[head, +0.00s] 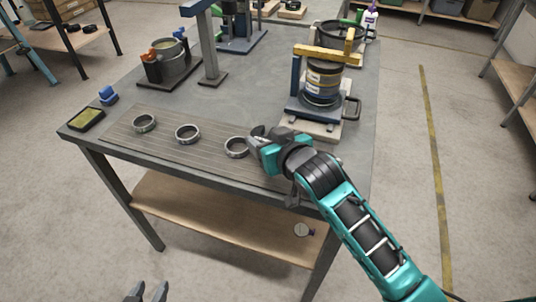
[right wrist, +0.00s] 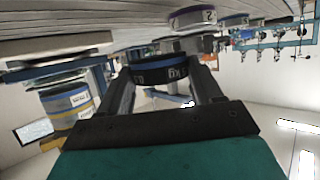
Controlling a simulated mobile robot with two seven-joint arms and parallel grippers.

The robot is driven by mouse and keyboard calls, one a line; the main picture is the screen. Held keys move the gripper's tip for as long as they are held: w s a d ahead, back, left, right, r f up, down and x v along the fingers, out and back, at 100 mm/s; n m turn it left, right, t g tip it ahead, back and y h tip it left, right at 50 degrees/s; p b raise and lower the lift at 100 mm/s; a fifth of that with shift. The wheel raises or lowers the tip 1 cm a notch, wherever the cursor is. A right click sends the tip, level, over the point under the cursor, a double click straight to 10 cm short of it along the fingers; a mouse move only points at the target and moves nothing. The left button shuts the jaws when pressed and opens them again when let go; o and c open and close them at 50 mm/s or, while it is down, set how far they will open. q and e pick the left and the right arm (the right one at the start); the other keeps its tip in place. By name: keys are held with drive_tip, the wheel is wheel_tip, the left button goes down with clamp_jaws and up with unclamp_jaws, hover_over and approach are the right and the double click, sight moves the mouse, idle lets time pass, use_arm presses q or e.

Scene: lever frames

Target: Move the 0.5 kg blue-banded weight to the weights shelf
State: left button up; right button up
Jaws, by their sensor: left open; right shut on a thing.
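The blue-banded weight is a dark ring with a blue band and a partly readable "kg" mark (right wrist: 160,71), between my right gripper's fingers in the right wrist view. In the head view it is the rightmost of three rings (head: 236,148) on the slatted mat (head: 165,150). My right gripper (head: 253,142) is shut on it from the right. I cannot tell whether it touches the mat. My left gripper (head: 147,292) is open and empty at the bottom edge, away from the table. A wooden shelf (head: 200,215) lies under the table; no label identifies it as the weights shelf.
Two other rings, the middle one (head: 188,134) and the left one (head: 144,123), sit on the mat. A lever frame (head: 325,55) holding a stack of banded weights (head: 322,82) stands close behind my right gripper. A pot (head: 172,62) and a grey post (head: 209,45) stand further back.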

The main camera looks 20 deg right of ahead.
drive_tip(key=shift+f+b, duration=0.4)
drive_tip(key=shift+f, duration=1.7)
drive_tip(key=shift+f, duration=0.15)
drive_tip(key=o, duration=1.2)
drive_tip(key=shift+f, duration=0.1)
